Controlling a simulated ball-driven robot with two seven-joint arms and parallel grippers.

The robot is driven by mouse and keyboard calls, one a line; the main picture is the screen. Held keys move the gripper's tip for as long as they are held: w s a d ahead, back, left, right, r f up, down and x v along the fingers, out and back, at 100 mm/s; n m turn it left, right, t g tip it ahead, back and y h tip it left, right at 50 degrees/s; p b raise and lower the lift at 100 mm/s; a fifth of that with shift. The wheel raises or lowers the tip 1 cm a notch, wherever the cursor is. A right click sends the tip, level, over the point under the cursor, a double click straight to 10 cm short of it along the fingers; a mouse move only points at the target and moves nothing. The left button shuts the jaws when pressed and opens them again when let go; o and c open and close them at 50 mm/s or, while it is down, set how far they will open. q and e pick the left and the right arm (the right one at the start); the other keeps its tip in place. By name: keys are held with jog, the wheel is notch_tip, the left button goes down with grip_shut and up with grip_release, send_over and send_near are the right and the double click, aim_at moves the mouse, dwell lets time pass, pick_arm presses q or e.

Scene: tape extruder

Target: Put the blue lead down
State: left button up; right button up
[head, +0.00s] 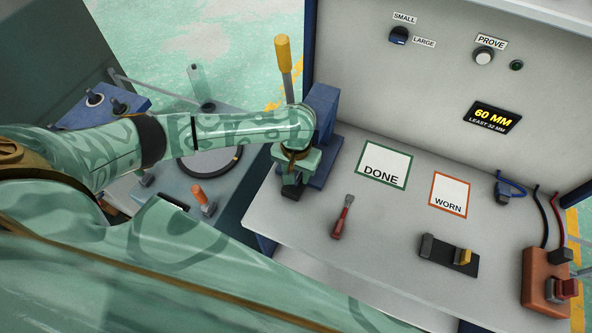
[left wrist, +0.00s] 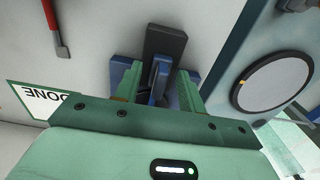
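The blue lead (head: 513,184) is at the right end of the bench, by the back panel. It forms a short loop with a dark blue clip (head: 503,197), and no gripper is near it. My left gripper (head: 291,183) is far to its left, pointing down in front of the blue lever press (head: 321,103). In the left wrist view its two fingers (left wrist: 160,88) stand apart, with dark blue parts and a dark block (left wrist: 166,43) between and beyond them. I see no lead in it. My right gripper is out of view.
An orange block (head: 541,285) with red and black leads stands at the right. The yellow-handled lever (head: 284,60) rises behind my left gripper.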

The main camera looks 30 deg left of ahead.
pick_arm(q)
jog(key=shift+r, duration=0.15)
notch_tip(320, 180, up, 12)
jog(key=p, duration=0.5)
